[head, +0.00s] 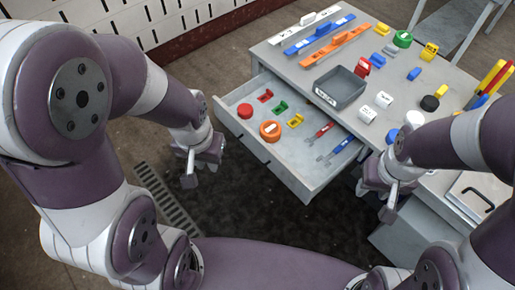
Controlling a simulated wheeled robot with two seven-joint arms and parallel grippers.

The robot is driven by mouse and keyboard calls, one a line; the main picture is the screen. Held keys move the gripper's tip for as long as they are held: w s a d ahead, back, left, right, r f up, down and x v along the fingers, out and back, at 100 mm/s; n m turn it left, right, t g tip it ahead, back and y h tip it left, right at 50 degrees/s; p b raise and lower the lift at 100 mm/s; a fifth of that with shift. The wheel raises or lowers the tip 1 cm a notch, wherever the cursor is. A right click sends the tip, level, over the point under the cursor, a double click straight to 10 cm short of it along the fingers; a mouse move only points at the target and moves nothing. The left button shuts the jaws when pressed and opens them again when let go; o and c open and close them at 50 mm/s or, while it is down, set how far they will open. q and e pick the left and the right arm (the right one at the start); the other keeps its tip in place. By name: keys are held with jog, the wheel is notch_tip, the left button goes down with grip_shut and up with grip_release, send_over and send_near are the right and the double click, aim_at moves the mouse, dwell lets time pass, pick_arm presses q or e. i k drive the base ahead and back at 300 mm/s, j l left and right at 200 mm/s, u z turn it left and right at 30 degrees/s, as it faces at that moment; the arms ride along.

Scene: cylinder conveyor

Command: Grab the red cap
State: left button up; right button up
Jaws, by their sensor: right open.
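A small round red cap (245,111) lies in the open drawer (226,117), near its left end. A larger round orange cap (270,130) lies to its right, with a pale mark on top. My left gripper (200,171) hangs left of the drawer, outside it and apart from the red cap. Its jaws are too small and dark to read. My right gripper (385,196) is to the right of the drawer, in front of the table, open and apart from the caps.
The drawer also holds red, green and yellow small pieces and two tools (320,130). The grey table (300,75) carries a grey tray (340,88), coloured bars and several small blocks. A floor grate (165,198) lies below my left gripper.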

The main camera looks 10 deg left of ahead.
aim_at(245, 111)
jog(key=z, duration=0.9)
jog(key=j+z, duration=0.9)
jog(key=j, duration=0.2)
jog(key=k+j+z, duration=0.15)
jog(key=j+z, duration=0.25)
jog(key=j, duration=0.15)
jog(key=k+j, duration=0.1)
jog(key=j, duration=0.3)
jog(key=k+j+z, duration=0.1)
jog(key=j, duration=0.25)
jog(key=k+j, duration=0.2)
jog(key=j, duration=0.15)
